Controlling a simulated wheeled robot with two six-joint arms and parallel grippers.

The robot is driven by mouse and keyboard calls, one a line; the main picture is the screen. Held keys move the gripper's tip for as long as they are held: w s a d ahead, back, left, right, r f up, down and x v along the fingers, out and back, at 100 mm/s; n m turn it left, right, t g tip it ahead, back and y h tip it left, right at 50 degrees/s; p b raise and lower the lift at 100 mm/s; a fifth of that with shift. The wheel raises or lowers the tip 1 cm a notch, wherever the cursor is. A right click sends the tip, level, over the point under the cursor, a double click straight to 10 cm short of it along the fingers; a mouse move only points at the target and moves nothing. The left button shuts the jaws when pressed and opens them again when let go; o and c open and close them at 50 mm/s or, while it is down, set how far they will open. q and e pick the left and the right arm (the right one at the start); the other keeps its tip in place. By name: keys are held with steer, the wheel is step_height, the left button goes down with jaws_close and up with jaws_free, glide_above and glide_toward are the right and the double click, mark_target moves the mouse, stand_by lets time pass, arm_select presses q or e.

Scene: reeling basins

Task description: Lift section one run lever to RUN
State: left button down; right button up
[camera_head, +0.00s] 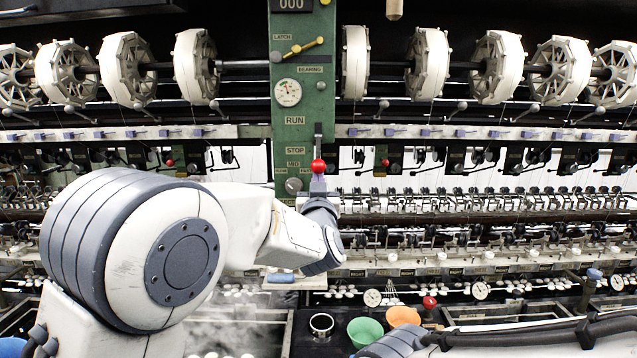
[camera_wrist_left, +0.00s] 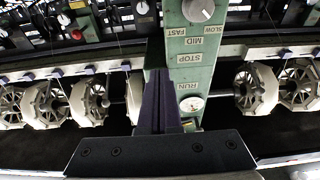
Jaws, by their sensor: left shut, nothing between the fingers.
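The run lever has a red ball knob (camera_head: 318,166) at the right edge of the green control panel (camera_head: 290,104). The knob sits slightly below the level of the STOP label, below the RUN label. My left gripper (camera_head: 318,184) is shut and empty, with its tips directly under the knob; I cannot tell whether they touch it. In the left wrist view the panel (camera_wrist_left: 190,75) appears upside down, and the dark shut fingers (camera_wrist_left: 157,75) of my left gripper lie along its edge. The knob is not visible there. My right gripper is out of view.
White reels (camera_head: 198,67) on a shaft flank the panel on both sides. A speed dial knob (camera_head: 293,185) is on the panel left of the lever. Rows of thread guides run behind my arm. A green funnel (camera_head: 365,331) and an orange one (camera_head: 403,316) stand below.

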mark_target(318, 166)
arm_select(q)
steer(key=shift+s+r+p, duration=0.25)
steer(key=shift+r+p, duration=0.25)
steer(key=shift+r, duration=0.45)
steer(key=shift+s+r+p, duration=0.2)
steer(key=shift+r+p, duration=0.3)
steer(key=shift+r, duration=0.45)
